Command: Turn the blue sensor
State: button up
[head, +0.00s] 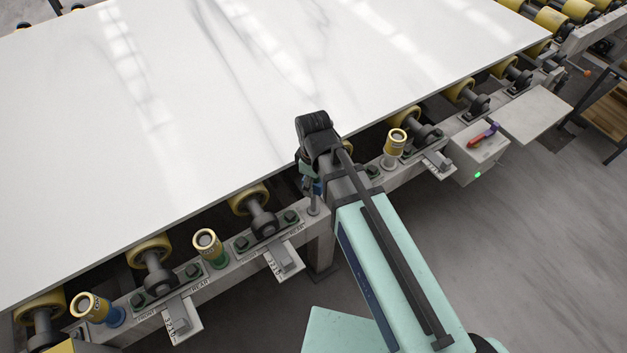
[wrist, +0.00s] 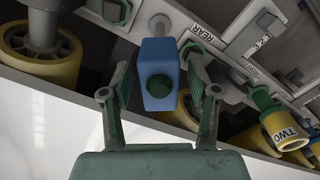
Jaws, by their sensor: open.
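The blue sensor (wrist: 150,98) is a blue block with a dark green round face, set on a grey post (wrist: 158,28). In the wrist view it lies between the spread fingers of my gripper (wrist: 159,72), with a visible gap on each side. In the head view my gripper (head: 309,172) is at the slab's near edge, under the dark wrist. Only a small blue part of the sensor (head: 317,187) shows there; my arm hides the rest.
The white stone slab (head: 150,120) lies on yellow rollers (head: 249,198) just beyond the sensor. Yellow-topped cylinders (head: 207,243) and labelled brackets (head: 284,260) line the rail. A grey box with a red and purple handle (head: 483,135) stands to the right.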

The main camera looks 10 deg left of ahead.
grip_shut()
jog(key=shift+m, duration=0.3)
jog(key=shift+m+p, duration=0.55)
jog(key=shift+m, duration=2.25)
grip_release()
